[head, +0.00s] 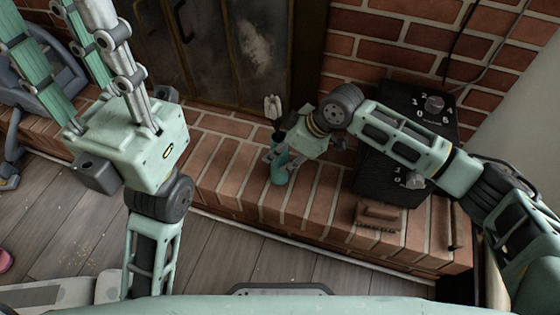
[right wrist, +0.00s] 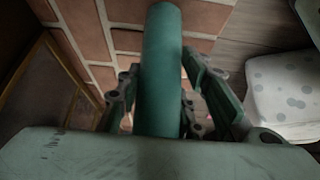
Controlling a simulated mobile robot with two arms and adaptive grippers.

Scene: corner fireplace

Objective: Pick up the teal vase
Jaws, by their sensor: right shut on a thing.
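The teal vase (head: 278,172) is upright at the brick hearth, a slim plain cylinder. My right gripper (head: 279,157) comes in from the right and is shut on it. In the right wrist view the vase (right wrist: 160,70) stands between the two fingers of the gripper (right wrist: 160,105), which flank it on both sides. The gripper hides part of the vase in the head view. I cannot tell whether its base touches the bricks.
The brick hearth (head: 231,183) has free room left of the vase. A black panel with dials (head: 400,125) and a wooden-handled brush (head: 378,215) lie to the right. A pale object (head: 272,107) shows just behind the gripper. Glass fireplace doors (head: 225,45) stand behind.

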